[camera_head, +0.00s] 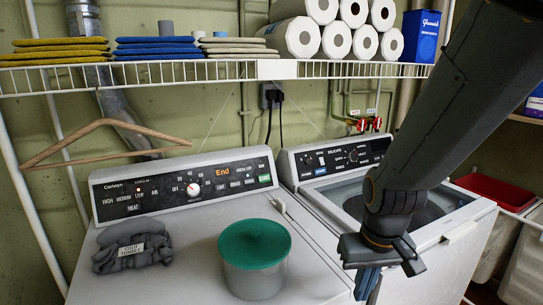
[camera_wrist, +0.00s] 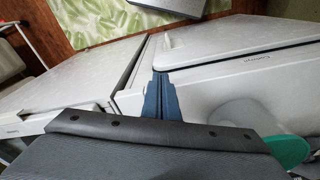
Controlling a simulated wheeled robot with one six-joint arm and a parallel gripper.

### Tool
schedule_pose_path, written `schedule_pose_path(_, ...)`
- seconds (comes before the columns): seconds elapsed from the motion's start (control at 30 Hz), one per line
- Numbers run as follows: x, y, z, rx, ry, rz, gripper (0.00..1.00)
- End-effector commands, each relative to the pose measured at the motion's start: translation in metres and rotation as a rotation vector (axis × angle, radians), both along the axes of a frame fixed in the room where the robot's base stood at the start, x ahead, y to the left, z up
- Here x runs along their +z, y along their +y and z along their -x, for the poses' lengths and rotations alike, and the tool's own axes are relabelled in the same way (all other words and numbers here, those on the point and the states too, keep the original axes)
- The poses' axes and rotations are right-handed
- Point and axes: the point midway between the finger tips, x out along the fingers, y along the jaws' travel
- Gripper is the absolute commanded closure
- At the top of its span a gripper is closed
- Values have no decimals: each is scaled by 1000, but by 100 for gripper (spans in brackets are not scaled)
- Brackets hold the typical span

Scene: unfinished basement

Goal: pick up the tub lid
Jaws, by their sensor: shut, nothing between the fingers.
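The tub lid (camera_head: 255,242) is round and green. It sits on a pale grey tub (camera_head: 254,281) standing upright on top of the left machine. My gripper (camera_head: 367,286) hangs to the right of the tub, apart from it, near the front of the two machines. Its blue fingers are shut together and empty. In the wrist view the fingers (camera_wrist: 160,82) point up the picture, with the green lid (camera_wrist: 289,150) at the lower right, partly cut off by my wrist, and the tub (camera_wrist: 243,121) beside it.
A grey folded cloth bundle (camera_head: 131,246) lies left of the tub. The control panel (camera_head: 185,187) rises behind. The right machine (camera_head: 455,222) stands beside it. A wire shelf (camera_head: 200,75) with cloths and paper rolls crosses above. A wooden hanger (camera_head: 105,126) hangs at left. A red bin (camera_head: 495,191) is far right.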

Motion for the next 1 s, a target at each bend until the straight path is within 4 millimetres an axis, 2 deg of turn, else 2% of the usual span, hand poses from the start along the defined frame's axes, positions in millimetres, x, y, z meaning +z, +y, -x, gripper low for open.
schedule_pose_path(0.03, -4, -3, 3, -30, -3, -2, 92)
schedule_pose_path(0.13, 3, 4, -3, -29, -22, -5, 75)
schedule_pose_path(0.23, 27, 32, -25, 57, -62, -14, 58)
schedule_pose_path(0.4, 83, 107, -63, 264, -152, -41, 56)
schedule_pose_path(0.5, 114, 150, -74, 371, -199, -59, 56)
schedule_pose_path(0.63, 145, 193, -80, 474, -243, -79, 56)
schedule_pose_path(0.77, 156, 211, -81, 516, -259, -88, 56)
schedule_pose_path(1.0, 137, 216, -87, 519, -257, -87, 56)
